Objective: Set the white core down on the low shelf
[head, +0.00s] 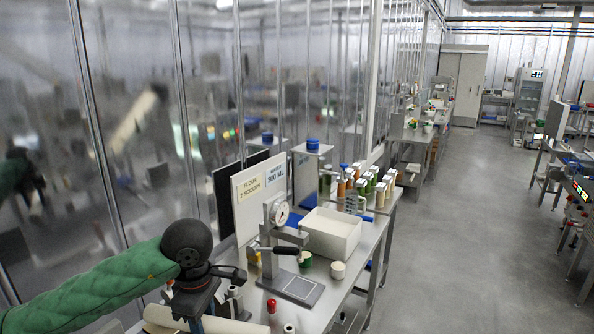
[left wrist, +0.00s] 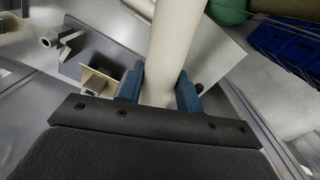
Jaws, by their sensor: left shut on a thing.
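The white core is a long cream cylinder (left wrist: 172,45) in the left wrist view, running from between the fingers to the top edge. My left gripper (left wrist: 160,92) is shut on it, with a blue finger on each side. In the head view my left gripper (head: 200,299) is at the lower left, at the near end of the steel bench, and a cream cylinder (head: 162,316) shows beside it. I cannot tell for sure which surface is the low shelf; a flat grey plate (left wrist: 218,58) lies behind the core in the left wrist view. My right gripper is not in view.
The steel bench (head: 367,250) holds a white bin (head: 330,236), a dial press (head: 278,213), small cups and several bottles. Blue bins (left wrist: 285,48) show at the right in the left wrist view. A clear panel wall stands at the left; the floor (head: 470,220) at right is free.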

